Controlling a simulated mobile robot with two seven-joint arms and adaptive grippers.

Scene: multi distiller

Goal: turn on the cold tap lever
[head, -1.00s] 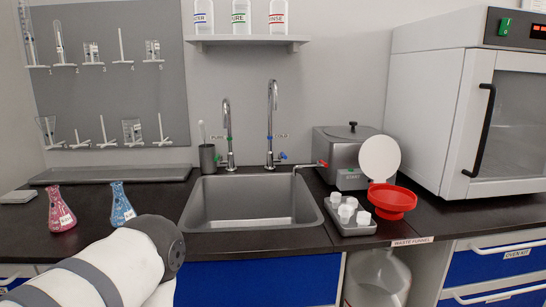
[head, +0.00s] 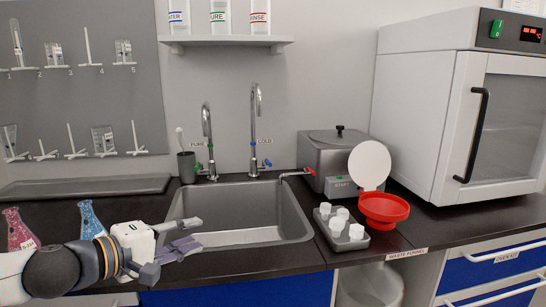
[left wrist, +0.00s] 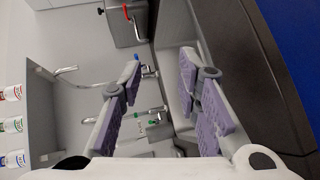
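The cold tap (head: 255,130) is the right of two tall chrome taps behind the sink (head: 240,238). Its blue lever (head: 267,163) sticks out to the right at the base. The pure tap (head: 208,140), with a green lever (head: 198,168), stands to its left. My left gripper (head: 196,234) is over the sink's front left edge, fingers apart and empty, well short of the taps. In the left wrist view the open fingers (left wrist: 168,92) frame the sink and tap area; the cold tap's spout (left wrist: 65,71) shows there, its base partly behind a finger. My right gripper is out of view.
A grey distiller (head: 340,155) with a red-handled outlet stands right of the cold tap. A red funnel (head: 384,207) and a tray (head: 345,240) of white pieces are at front right. A blue flask (head: 92,220) and a pink flask (head: 18,230) stand near my left arm.

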